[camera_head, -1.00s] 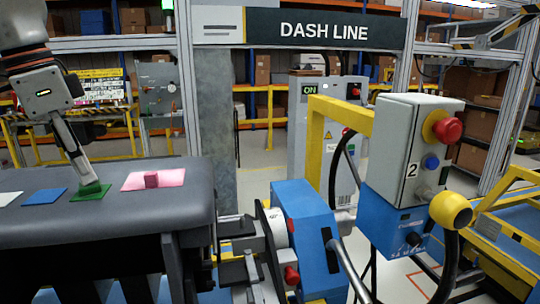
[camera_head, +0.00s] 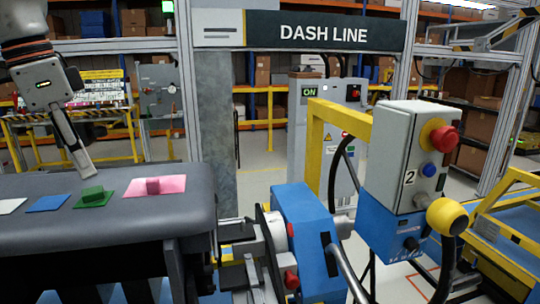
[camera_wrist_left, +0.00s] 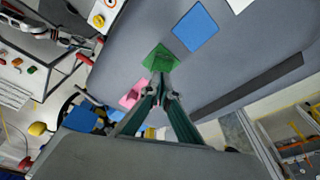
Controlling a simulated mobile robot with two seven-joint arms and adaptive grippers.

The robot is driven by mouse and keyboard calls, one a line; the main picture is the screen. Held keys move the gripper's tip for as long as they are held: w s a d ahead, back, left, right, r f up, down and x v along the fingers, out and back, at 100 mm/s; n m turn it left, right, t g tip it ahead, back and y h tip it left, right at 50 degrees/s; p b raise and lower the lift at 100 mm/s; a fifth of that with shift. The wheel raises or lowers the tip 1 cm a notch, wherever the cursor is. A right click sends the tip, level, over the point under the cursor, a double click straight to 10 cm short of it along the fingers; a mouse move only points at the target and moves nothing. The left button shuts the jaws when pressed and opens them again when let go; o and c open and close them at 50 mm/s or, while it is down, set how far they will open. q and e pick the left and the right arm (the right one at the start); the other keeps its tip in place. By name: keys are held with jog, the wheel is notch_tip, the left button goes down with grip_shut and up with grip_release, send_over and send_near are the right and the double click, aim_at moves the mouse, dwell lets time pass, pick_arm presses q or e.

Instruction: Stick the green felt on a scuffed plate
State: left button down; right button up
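The green felt (camera_head: 94,197) lies on the grey padded dashboard (camera_head: 150,222), with a small green block standing on its middle. In the left wrist view the green felt (camera_wrist_left: 160,58) lies just beyond my fingertips. My left gripper (camera_head: 84,168) is a little above the felt and apart from it. In the left wrist view my left gripper (camera_wrist_left: 162,88) has its tips close together with a narrow gap and nothing between them. I cannot make out a scuffed plate. My right gripper is not in view.
A pink square with a block (camera_head: 155,186) lies right of the green felt. A blue square (camera_head: 48,203) and a white one (camera_head: 10,205) lie to the left. A blue machine (camera_head: 305,235) and a control box with a red button (camera_head: 405,150) stand at right.

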aim_at(90, 191)
pick_arm(q)
notch_tip(90, 191, up, 5)
jog(key=p, duration=0.3)
dwell(0.4)
